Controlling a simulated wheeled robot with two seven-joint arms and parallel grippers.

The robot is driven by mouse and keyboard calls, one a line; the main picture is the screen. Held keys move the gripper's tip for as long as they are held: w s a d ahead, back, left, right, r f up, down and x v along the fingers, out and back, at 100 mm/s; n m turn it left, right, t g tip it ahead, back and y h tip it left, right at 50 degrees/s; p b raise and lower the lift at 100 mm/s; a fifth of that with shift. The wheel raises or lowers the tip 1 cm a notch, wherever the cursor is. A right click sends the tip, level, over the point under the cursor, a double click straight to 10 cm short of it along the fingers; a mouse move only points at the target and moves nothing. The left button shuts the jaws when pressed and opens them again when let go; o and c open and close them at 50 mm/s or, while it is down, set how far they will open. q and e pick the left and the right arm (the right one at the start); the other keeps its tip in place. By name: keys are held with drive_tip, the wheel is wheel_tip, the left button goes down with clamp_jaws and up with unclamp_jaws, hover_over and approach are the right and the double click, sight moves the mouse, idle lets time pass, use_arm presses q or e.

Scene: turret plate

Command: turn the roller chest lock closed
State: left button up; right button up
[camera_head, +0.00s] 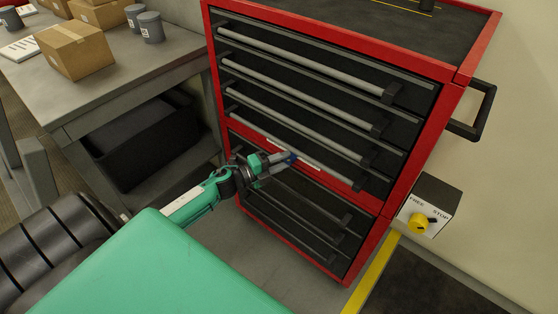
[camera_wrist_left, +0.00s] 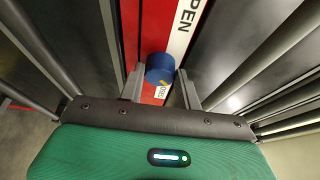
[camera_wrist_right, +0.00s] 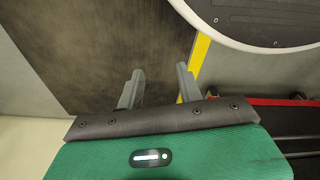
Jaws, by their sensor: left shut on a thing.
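The roller chest (camera_head: 392,208) is red with dark drawers and grey bar handles. Its lock is a blue knob (camera_wrist_left: 159,65) on a red strip between the upper and lower drawers, with a yellow mark on its lower side. The knob also shows small in the head view (camera_head: 292,156). A white label (camera_wrist_left: 184,28) beside it ends in "PEN"; a second label (camera_wrist_left: 160,92), partly hidden, reads "OSED". My left gripper (camera_wrist_left: 161,84) is shut on the knob, one finger on each side. My right gripper (camera_wrist_right: 158,86) is open and empty, above the dark floor.
A grey box with a yellow dial (camera_head: 419,223), marked FREE and STOP, is on the wall right of the chest. A black side handle (camera_head: 484,112) sticks out from the chest. A workbench (camera_head: 110,95) with cardboard boxes (camera_head: 76,50) stands left.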

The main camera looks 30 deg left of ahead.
use_arm(q)
drive_tip(key=o, duration=0.7)
drive_tip(key=shift+w+r, duration=0.15)
drive_tip(key=shift+r, duration=0.05)
drive_tip(key=o, duration=0.3)
drive_tip(key=shift+f, duration=0.1)
use_arm(e)
drive_tip(key=shift+d, duration=0.1)
use_arm(q)
drive_tip(key=b+v, duration=0.1)
drive_tip(key=v, duration=1.3)
use_arm(e)
drive_tip(key=shift+w+a+r, duration=0.15)
drive_tip(key=shift+w+r, duration=0.1)
drive_tip(key=shift+r, duration=0.3)
drive_tip(key=shift+w+a+r, duration=0.15)
drive_tip(key=shift+w+r, duration=0.05)
drive_tip(key=shift+r, duration=0.3)
drive_tip(key=shift+w+a+r, duration=0.15)
drive_tip(key=shift+w+r, duration=0.1)
drive_tip(key=shift+r, duration=0.3)
use_arm(q)
drive_tip(key=shift+w, duration=0.1)
use_arm(e)
drive_tip(key=shift+w+d, duration=0.1)
